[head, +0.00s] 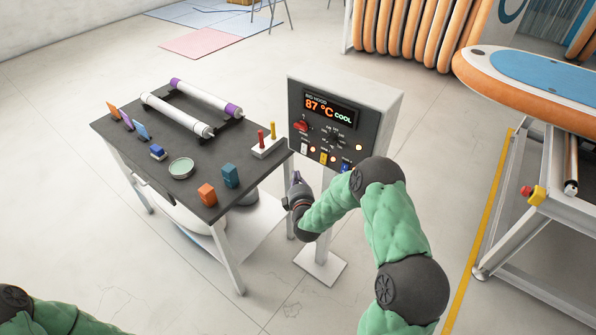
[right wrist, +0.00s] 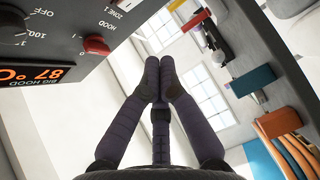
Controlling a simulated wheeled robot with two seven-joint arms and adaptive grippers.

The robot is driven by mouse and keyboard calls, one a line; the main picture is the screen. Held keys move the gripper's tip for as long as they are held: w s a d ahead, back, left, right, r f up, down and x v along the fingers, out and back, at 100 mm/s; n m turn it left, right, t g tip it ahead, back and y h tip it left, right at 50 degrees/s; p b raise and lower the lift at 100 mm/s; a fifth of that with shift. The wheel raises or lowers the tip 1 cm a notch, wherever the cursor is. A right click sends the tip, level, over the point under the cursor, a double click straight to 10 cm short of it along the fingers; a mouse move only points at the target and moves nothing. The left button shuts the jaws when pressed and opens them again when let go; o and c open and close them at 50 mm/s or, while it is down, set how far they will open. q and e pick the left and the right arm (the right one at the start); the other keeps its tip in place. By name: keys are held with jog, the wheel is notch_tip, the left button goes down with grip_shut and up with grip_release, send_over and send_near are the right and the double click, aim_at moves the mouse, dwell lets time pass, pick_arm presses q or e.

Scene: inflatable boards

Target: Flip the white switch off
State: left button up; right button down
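The control panel (head: 372,113) stands on a post and shows 87 °C and COOL. The white switch (head: 304,148) is at the left of its lower row, beside a yellow switch (head: 323,158) and a blue one (head: 345,165). Its lever position is too small to tell. My right gripper (head: 296,178) is below and slightly left of the white switch, apart from the panel. In the right wrist view its fingertips (right wrist: 160,80) meet with nothing between them. The panel face (right wrist: 75,25) is at upper left there. My left gripper is out of view.
A red switch (head: 300,126) sits above the white one; it also shows in the right wrist view (right wrist: 96,45). A dark table (head: 150,184) with rolls, blocks and a dish stands left of the panel. A paddle board (head: 540,85) on a stand is at right.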

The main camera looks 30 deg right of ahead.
aim_at(304, 149)
jog(key=w+d+f+b, duration=0.1)
jog(key=w+d, duration=0.6)
jog(key=w, duration=0.2)
jog(key=shift+w+f+b, duration=0.25)
jog(key=shift+b, duration=0.05)
